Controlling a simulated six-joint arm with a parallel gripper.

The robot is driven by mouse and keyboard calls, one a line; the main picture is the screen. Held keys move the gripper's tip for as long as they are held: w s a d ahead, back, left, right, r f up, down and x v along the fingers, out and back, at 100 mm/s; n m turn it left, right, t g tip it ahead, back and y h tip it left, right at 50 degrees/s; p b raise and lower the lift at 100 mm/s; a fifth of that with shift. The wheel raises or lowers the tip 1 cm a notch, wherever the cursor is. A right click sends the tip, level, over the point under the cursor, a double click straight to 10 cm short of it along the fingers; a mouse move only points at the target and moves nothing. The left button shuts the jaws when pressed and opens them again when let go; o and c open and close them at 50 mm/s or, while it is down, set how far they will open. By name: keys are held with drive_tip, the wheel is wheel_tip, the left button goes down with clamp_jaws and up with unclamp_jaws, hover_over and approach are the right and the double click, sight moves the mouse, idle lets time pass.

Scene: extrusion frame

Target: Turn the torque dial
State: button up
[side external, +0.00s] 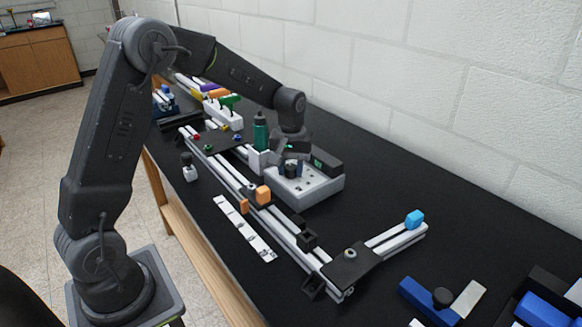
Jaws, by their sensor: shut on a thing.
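A light grey box (318,188) stands on the black bench behind the extrusion frame, with small dark marks on its top. A dark round dial (291,171) is on the left part of its top. My gripper (290,164) points down at the box and is shut on the dial, with the fingers at its sides. The fingers and wrist hide part of the dial, so its pointer and setting cannot be read.
The silver extrusion frame (286,237) runs along the bench in front of the box. A dark block with a green display (327,162) is behind the box.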

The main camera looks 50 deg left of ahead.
sight(291, 166)
drive_tip(key=m, duration=0.6)
idle(0.3)
drive_tip(key=shift+m, duration=0.3)
idle(0.3)
drive_tip(key=o, duration=0.9)
wheel_tip(291, 166, up, 14)
drive_tip(key=shift+f, duration=0.1)
